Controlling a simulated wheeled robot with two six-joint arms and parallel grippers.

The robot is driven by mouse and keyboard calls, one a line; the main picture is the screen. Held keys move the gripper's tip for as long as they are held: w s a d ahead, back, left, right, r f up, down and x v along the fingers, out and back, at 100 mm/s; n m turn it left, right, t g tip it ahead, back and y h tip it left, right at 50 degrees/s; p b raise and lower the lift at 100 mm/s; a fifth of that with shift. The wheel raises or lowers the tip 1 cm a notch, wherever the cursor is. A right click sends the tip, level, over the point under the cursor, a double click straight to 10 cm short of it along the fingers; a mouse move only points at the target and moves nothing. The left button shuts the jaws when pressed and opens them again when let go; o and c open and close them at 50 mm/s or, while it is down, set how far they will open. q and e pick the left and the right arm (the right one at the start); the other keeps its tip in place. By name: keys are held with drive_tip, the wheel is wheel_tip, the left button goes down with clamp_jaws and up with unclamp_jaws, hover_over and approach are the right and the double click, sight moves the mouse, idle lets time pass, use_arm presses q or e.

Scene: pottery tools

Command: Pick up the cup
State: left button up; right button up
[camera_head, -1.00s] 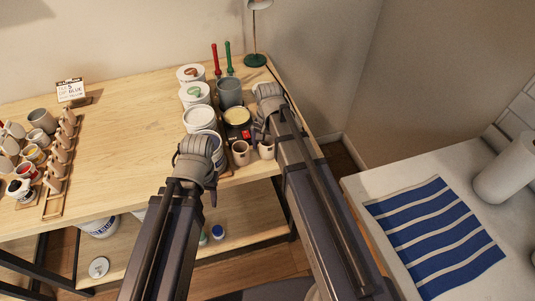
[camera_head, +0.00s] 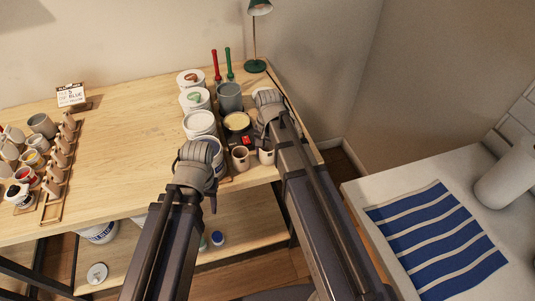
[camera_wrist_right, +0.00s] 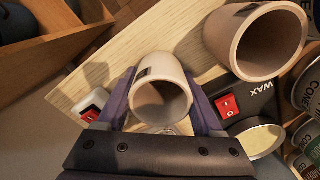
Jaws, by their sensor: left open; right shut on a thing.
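A small pale cup (camera_wrist_right: 160,88) with a dark mark on its side is between the fingers of my right gripper (camera_wrist_right: 163,105) in the right wrist view. That gripper is shut on it. In the head view it appears to be the small cup (camera_head: 266,157) near the table's front right corner, partly covered by my right wrist. I cannot tell whether it is off the table. A second similar cup (camera_head: 241,158) stands just left of it and shows larger in the right wrist view (camera_wrist_right: 256,40). My left gripper (camera_head: 212,200) is open and empty near the table's front edge.
A black wax pot (camera_head: 237,122) with a red switch stands close behind the cups. A wooden rack (camera_head: 58,160) stands at left. The table middle (camera_head: 130,140) is clear.

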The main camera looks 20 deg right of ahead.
drive_tip(key=shift+c, duration=0.7)
drive_tip(key=shift+r, duration=0.15)
wheel_tip(320, 180, up, 10)
drive_tip(key=p, duration=1)
